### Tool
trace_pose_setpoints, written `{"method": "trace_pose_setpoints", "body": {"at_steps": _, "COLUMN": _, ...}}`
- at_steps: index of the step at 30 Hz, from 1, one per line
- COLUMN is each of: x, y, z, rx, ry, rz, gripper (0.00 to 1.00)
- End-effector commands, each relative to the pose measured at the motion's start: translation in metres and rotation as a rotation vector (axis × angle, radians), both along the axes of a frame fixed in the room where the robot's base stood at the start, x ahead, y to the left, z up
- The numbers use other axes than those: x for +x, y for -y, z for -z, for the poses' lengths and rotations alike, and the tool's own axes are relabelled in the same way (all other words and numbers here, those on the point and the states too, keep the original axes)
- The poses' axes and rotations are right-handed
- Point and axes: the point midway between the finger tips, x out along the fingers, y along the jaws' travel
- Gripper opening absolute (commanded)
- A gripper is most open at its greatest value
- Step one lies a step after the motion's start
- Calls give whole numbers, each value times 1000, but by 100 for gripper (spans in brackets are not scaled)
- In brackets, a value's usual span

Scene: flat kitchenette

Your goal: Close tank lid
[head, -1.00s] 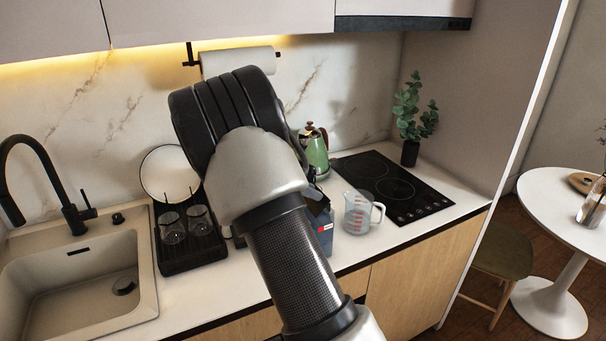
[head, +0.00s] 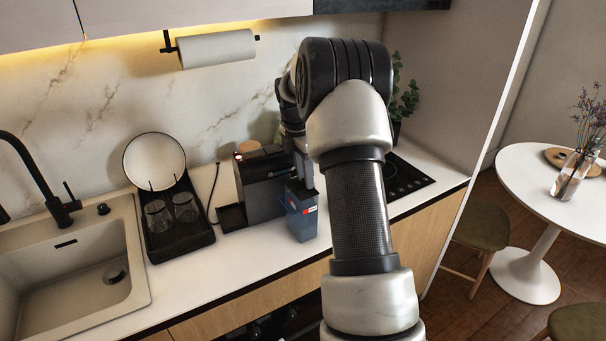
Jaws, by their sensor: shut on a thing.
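The water tank (head: 300,221) is a translucent blue box with a small red and white label. It stands upright on the counter at the front right of the dark coffee machine (head: 262,191). My gripper (head: 306,183) points down at the top of the tank. It is shut on what seems to be the tank lid, at the tank's upper edge. The lid is too small and too covered by my gripper for me to tell its angle. My arm hides the area just right of the tank.
A black rack (head: 180,235) with glasses and a plate (head: 154,162) stands left of the machine, beside the sink (head: 70,275). A cooktop (head: 408,178) and a plant (head: 405,100) are partly behind my arm. Counter is clear in front of the rack.

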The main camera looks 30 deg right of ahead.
Motion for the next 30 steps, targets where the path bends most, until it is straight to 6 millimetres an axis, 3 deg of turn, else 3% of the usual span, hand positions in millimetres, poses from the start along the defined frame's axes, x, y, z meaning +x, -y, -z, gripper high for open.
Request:
{"method": "trace_pose_setpoints", "body": {"at_steps": 18, "x": 0, "y": 2, "z": 3, "rx": 42, "ry": -5, "rz": 0, "gripper": 2}}
{"method": "trace_pose_setpoints", "body": {"at_steps": 19, "x": 0, "y": 2, "z": 3, "rx": 42, "ry": -5, "rz": 0, "gripper": 28}}
{"method": "trace_pose_setpoints", "body": {"at_steps": 22, "x": -1, "y": 2, "z": 3, "rx": 42, "ry": -5, "rz": 0, "gripper": 44}}
{"method": "trace_pose_setpoints", "body": {"at_steps": 30, "x": 0, "y": 2, "z": 2, "rx": 41, "ry": -4, "rz": 0, "gripper": 44}}
